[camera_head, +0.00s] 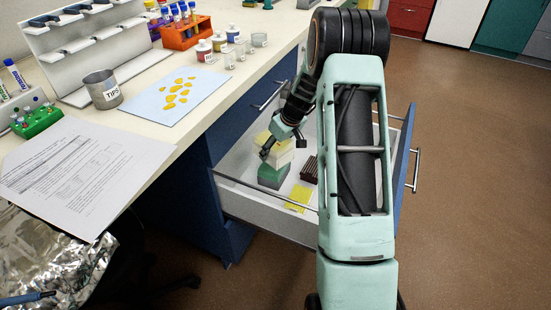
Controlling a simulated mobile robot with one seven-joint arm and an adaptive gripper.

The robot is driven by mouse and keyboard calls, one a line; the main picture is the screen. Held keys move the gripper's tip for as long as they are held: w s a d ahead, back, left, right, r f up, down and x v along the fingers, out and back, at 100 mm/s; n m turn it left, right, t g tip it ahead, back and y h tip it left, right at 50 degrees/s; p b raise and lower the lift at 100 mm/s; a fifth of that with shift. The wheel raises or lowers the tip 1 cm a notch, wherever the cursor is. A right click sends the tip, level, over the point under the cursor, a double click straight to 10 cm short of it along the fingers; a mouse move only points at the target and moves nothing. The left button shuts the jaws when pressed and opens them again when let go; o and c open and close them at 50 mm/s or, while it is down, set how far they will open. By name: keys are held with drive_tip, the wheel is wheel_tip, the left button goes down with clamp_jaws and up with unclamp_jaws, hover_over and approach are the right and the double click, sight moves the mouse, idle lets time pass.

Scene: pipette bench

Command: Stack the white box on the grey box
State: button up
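The white box (281,157) is pale cream and sits low inside the open drawer, directly above the grey box (272,180). The fingers' grip is too small and partly hidden to judge.
The open drawer (262,205) also holds a dark brown ribbed block (309,168) and a yellow pad (298,197). My arm hides its right part. The bench above holds papers (75,170), a TIPS cup (102,90), a blue sheet (160,108) and an orange rack (186,35).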

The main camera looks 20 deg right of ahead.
sight(285, 142)
drive_tip(key=shift+w+d+f, duration=0.25)
drive_tip(key=shift+w+f, duration=0.2)
drive_tip(key=shift+f, duration=0.1)
drive_tip(key=shift+w+d+f, duration=0.2)
drive_tip(key=shift+w+f, duration=0.2)
drive_tip(key=shift+f, duration=0.15)
drive_tip(key=shift+f+b, duration=0.5)
drive_tip(key=shift+f, duration=0.85)
drive_tip(key=shift+f, duration=0.1)
drive_tip(key=shift+f+b, duration=0.15)
drive_tip(key=shift+b, duration=0.15)
drive_tip(key=o, duration=1.2)
drive_tip(key=shift+s, duration=0.1)
drive_tip(key=shift+o, duration=0.2)
drive_tip(key=shift+r, duration=0.2)
drive_tip(key=shift+r+p, duration=0.35)
drive_tip(key=shift+p, duration=0.05)
drive_tip(key=p+v, duration=0.2)
drive_tip(key=v, duration=0.9)
drive_tip(key=shift+s+r, duration=0.1)
drive_tip(key=shift+s, duration=0.15)
